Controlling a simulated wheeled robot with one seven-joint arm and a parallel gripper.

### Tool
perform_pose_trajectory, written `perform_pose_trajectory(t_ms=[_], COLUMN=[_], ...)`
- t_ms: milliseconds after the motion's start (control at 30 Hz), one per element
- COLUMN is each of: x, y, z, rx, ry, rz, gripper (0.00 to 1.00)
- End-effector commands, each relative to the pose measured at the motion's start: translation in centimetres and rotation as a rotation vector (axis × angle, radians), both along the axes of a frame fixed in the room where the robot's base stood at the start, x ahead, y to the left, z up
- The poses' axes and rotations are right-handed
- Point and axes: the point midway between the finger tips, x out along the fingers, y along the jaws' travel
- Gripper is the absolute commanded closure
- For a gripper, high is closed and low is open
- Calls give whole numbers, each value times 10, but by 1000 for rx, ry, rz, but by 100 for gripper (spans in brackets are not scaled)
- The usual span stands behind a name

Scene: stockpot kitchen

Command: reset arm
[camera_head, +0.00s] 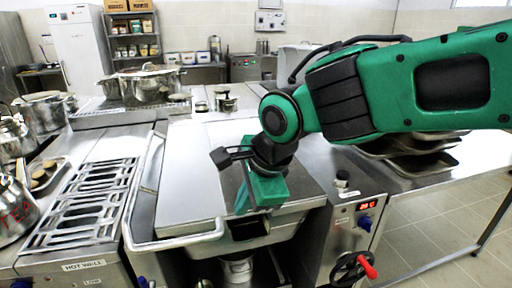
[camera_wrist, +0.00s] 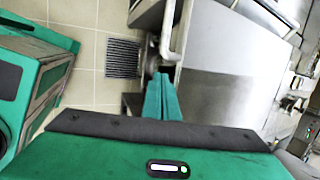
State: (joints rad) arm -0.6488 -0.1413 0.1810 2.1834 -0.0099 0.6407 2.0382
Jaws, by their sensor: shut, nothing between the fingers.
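My gripper (camera_head: 262,207) hangs at the end of my green arm in the head view, in front of the steel tilting pan with its flat lid (camera_head: 190,170). Its green fingers point down near the pan's front edge. In the wrist view the fingers of my gripper (camera_wrist: 161,98) are together with nothing between them.
A slotted grate (camera_head: 85,200) lies on the left counter beside the pan's bar handle (camera_head: 180,242). A large pot (camera_head: 150,86) stands at the back left. Stacked trays (camera_head: 425,160) lie on the right counter. A red-handled wheel (camera_head: 355,268) sticks out at the front right.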

Motion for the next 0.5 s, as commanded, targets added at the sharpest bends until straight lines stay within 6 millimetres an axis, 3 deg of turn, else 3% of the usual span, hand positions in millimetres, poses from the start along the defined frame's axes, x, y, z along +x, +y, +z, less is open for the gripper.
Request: perform_pose_trajectory(t_ms=[167, 267, 367, 500], x=[29, 38, 35, 15], y=[-85, -150, -215, -296], z=[-8, -14, -21, -31], rx=[-121, -214, -298, -389], ry=[-35, -38, -22, 23], rz=[37, 84, 139, 226], gripper=[100, 100, 100, 100])
